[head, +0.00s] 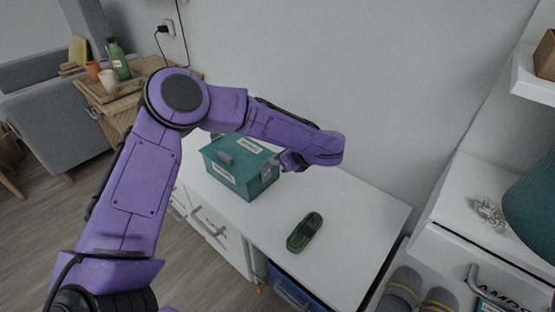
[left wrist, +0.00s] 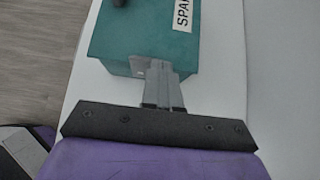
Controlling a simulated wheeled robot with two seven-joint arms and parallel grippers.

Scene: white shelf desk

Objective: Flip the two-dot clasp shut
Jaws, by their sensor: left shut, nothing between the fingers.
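A teal box (head: 239,169) with a closed lid, a dark handle on top and white labels stands on the white desk. It also shows in the left wrist view (left wrist: 146,45), its lid label partly cut off. My left gripper (head: 277,161) is at the box's right end. In the left wrist view the left gripper's fingers (left wrist: 158,70) are together and empty, against or just in front of the box's near end face. A small grey patch shows beside the fingertips there. The two-dot clasp cannot be made out; the fingers may hide it. My right gripper is in neither view.
A green object with a dark strap (head: 304,232) lies on the desk, right of the box. The white desk top (head: 355,215) is otherwise clear. A wall stands behind. A shelf unit with grey slippers (head: 405,285) is at right; a wooden side table (head: 120,110) is at left.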

